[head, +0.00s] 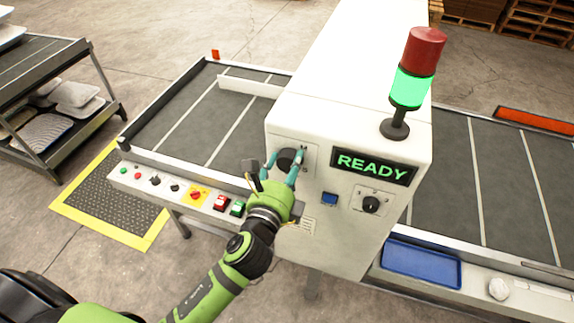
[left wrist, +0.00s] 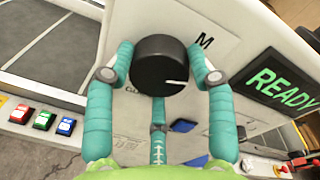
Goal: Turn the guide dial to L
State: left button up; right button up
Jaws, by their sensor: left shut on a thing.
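The guide dial is a round black knob (head: 287,161) on the white machine face, left of the READY display. It also shows large in the left wrist view (left wrist: 160,62). Its white pointer line points to the right of the picture there. My right gripper is not in view.
The READY display (head: 372,168) glows green. A control strip with buttons (head: 195,195) runs along the left conveyor. A green-lit signal tower (head: 411,85) stands on top.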

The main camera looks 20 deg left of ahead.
pick_arm(q)
jog(key=n, duration=0.4)
jog(key=shift+f+h, duration=0.2)
jog(key=shift+h, duration=0.1)
jog(key=n, duration=0.4)
jog(key=shift+n+h, duration=0.3)
jog(key=n, duration=0.4)
jog(key=shift+r, duration=0.1)
jog(key=n, duration=0.4)
jog(key=shift+a+r+n+h, duration=0.1)
jog(key=shift+n+h, duration=0.2)
jog(key=n, duration=0.4)
jog(key=shift+t, duration=0.4)
jog(key=n, duration=0.5)
jog(key=shift+r, duration=0.1)
jog(key=n, duration=0.4)
jog(key=shift+a+n+t, duration=0.1)
jog(key=shift+n+t, duration=0.2)
jog(key=shift+t, duration=0.1)
jog(key=n, duration=0.4)
jog(key=shift+w+n+y, duration=0.1)
jog(key=shift+n+y, duration=0.2)
jog(key=shift+y, duration=0.1)
jog(key=shift+n, duration=0.3)
